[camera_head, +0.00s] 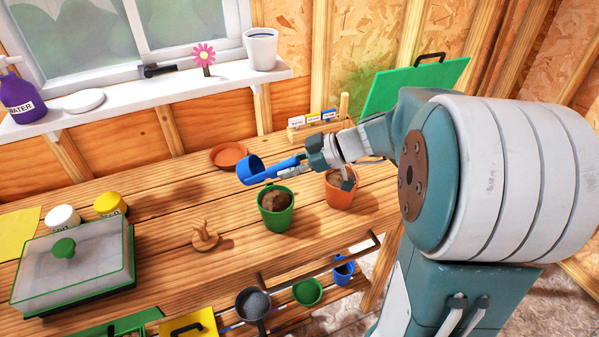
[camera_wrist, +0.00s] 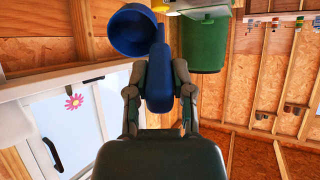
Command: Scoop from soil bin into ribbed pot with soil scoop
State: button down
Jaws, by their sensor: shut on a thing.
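My gripper (camera_head: 297,167) is shut on the handle of the blue soil scoop (camera_head: 251,171) and holds it above the bench. The scoop's cup points left, above and a little left of a green pot (camera_head: 266,222) with brown soil inside. An orange pot (camera_head: 339,199), also with brown matter in it, stands right of the green one, partly below my gripper. I cannot tell which is the ribbed pot or the soil bin.
A terracotta saucer (camera_head: 229,154) lies behind the scoop. A small wooden peg stand (camera_head: 204,236) is left of the green pot. A covered tray (camera_head: 75,265) and white and yellow jars (camera_head: 109,204) stand at left. A label rack (camera_head: 312,126) is behind.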

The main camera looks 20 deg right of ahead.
aim_at(269, 168)
jog(key=shift+w+a+r+g+h, duration=0.25)
jog(key=shift+a+h, duration=0.2)
jog(key=shift+a, duration=0.2)
jog(key=shift+w+a+r+g+h, duration=0.15)
jog(key=shift+a+r+g+h, duration=0.1)
jog(key=shift+a+h, duration=0.3)
jog(key=shift+w+a+r+h, duration=0.1)
jog(key=shift+w+a+h, duration=0.05)
jog(key=shift+a+h, duration=0.2)
jog(key=shift+w+r+g+h, duration=0.2)
jog(key=shift+w+g+h, duration=0.1)
jog(key=shift+g+h, duration=0.35)
jog(key=shift+w+a+r+g+h, duration=0.25)
jog(key=shift+h, duration=0.35)
jog(key=a+h, duration=0.1)
jog(key=w+a+g+h, duration=0.1)
jog(key=a, duration=0.1)
jog(key=shift+w+a+f+g+h, duration=0.1)
jog(key=shift+f+g+h, duration=0.05)
jog(key=shift+g+h, duration=0.2)
jog(key=h, duration=0.1)
jog(key=w+a+g+h, duration=0.1)
jog(key=shift+a+f+h, duration=0.1)
jog(key=shift+a+h, duration=0.2)
jog(key=shift+h, duration=0.05)
jog(key=shift+d+r, duration=0.2)
jog(key=shift+r, duration=0.9)
jog(key=shift+a+r, duration=0.1)
jog(key=shift+r, duration=0.85)
